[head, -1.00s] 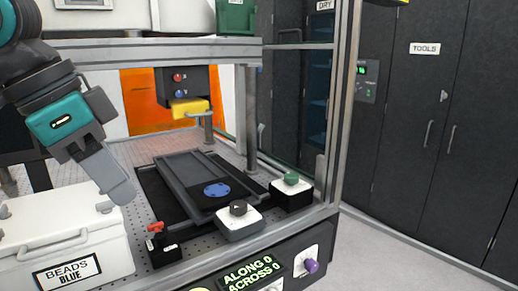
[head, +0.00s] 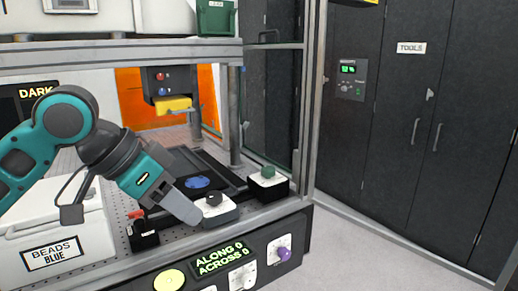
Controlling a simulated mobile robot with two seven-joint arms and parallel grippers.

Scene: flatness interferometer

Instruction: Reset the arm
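My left gripper (head: 182,205) comes in from the left with its teal and grey arm. Its fingers point down and right, in front of the white box with the black knob (head: 214,206). I cannot tell whether they touch it, or whether the fingers are apart. The flatness interferometer's frame holds a dark stage with a blue disc (head: 197,182) on it. A yellow block (head: 173,104) hangs under a dark unit with red and blue buttons. My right gripper is not in view.
A white "BEADS BLUE" box (head: 72,222) stands at the left. The front panel (head: 216,262) reads "ALONG 0 ACROSS 0". Dark cabinets (head: 400,140) stand at the right, with bare floor before them.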

